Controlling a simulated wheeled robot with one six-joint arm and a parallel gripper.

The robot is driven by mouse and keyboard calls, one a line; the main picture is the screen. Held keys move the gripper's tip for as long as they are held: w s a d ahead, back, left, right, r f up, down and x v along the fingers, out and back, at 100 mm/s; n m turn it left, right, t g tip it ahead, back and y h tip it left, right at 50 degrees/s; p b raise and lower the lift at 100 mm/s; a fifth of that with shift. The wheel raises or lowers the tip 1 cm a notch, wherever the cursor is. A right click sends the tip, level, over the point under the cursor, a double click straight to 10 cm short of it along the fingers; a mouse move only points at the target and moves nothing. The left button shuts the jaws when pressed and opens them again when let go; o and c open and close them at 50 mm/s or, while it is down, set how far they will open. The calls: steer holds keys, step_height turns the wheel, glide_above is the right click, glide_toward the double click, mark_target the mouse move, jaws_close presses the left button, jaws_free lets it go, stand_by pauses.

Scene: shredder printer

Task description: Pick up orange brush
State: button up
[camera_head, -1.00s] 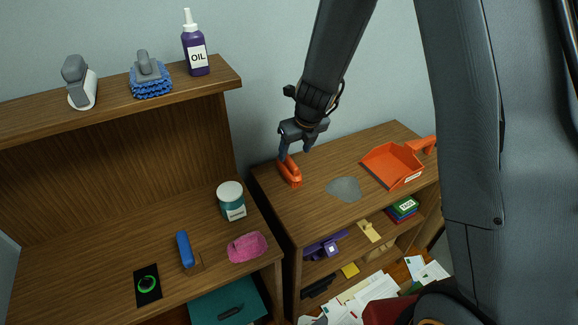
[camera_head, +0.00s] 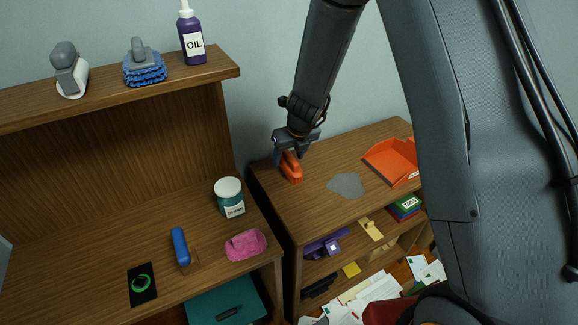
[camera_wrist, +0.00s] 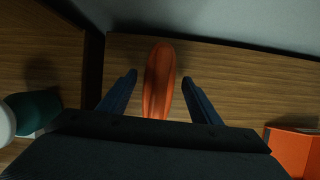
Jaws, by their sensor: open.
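The orange brush (camera_head: 292,170) lies on the top of the low wooden cabinet, near its left end by the wall. My gripper (camera_head: 290,160) is open just over it, with the fingers on either side of the brush. In the wrist view the orange brush (camera_wrist: 159,82) lies lengthwise between the two dark blue fingers of my gripper (camera_wrist: 159,85), with a gap on both sides. The gripper body hides the near end of the brush in the wrist view.
An orange dustpan (camera_head: 392,162) and a grey patch (camera_head: 346,185) lie to the right on the same cabinet top. The taller desk (camera_head: 105,240) on the left holds a teal jar (camera_head: 229,198) and a pink sponge (camera_head: 246,244). Papers (camera_head: 362,298) litter the floor below.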

mark_target(289, 154)
steer(key=c, duration=1.2)
steer(key=shift+c, duration=0.2)
steer(key=shift+r, duration=0.1)
step_height(289, 154, up, 10)
steer(key=p, duration=0.6)
